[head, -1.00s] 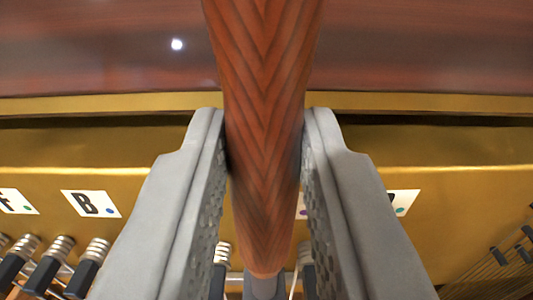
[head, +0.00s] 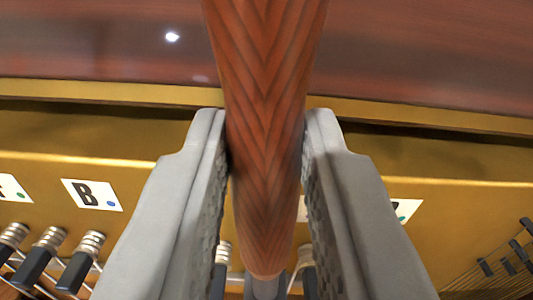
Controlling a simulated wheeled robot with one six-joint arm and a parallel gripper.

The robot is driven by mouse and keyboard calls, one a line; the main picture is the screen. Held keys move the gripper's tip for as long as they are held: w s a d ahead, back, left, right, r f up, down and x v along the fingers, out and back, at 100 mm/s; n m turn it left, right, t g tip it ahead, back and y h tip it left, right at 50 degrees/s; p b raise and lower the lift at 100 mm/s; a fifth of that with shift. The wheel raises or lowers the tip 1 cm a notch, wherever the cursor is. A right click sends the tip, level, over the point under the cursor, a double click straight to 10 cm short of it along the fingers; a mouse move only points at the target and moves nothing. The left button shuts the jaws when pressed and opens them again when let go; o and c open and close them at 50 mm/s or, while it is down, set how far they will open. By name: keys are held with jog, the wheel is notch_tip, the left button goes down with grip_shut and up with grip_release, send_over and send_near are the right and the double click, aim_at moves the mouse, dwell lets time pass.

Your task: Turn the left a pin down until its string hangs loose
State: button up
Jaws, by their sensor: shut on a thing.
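My gripper (head: 265,165) is shut on the herringbone-patterned wooden handle (head: 266,110) of a tool, which runs down the middle of the view. A grey metal shaft (head: 265,288) shows below the handle. Its lower end is out of the picture, so I cannot see whether it sits on a pin. Parts of two pins, one on the left (head: 222,255) and one on the right (head: 306,262) of the shaft, show between my fingers. Neither the left a pin nor its string can be made out; a card (head: 302,209) behind the handle is mostly covered.
A gold plate (head: 150,180) carries a card marked B (head: 92,195) and a partly covered card (head: 406,210) on the right. Several pins with coiled string (head: 78,262) stand at lower left, and several dark pins (head: 510,255) at lower right. Dark reddish wood (head: 430,50) lies behind.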

jog(key=shift+a, duration=0.2)
jog(key=shift+a+n, duration=0.3)
jog(key=shift+n, duration=0.1)
jog(key=shift+a+f+n, duration=0.2)
jog(key=shift+a+n, duration=0.2)
jog(key=shift+a, duration=0.1)
jog(key=shift+a+f+n, duration=0.15)
jog(key=shift+a+n, duration=0.25)
jog(key=shift+a, duration=0.1)
dwell(0.8)
jog(key=shift+a+f+n, duration=0.15)
jog(key=shift+a+n, duration=0.2)
jog(key=shift+n, duration=0.05)
dwell(0.4)
jog(key=shift+a+f, duration=0.1)
jog(key=shift+a, duration=0.15)
jog(key=shift+a+f+n, duration=0.35)
jog(key=shift+a+n, duration=0.35)
jog(key=shift+n, duration=0.2)
dwell(0.6)
jog(key=o, duration=1)
jog(key=shift+o, duration=0.2)
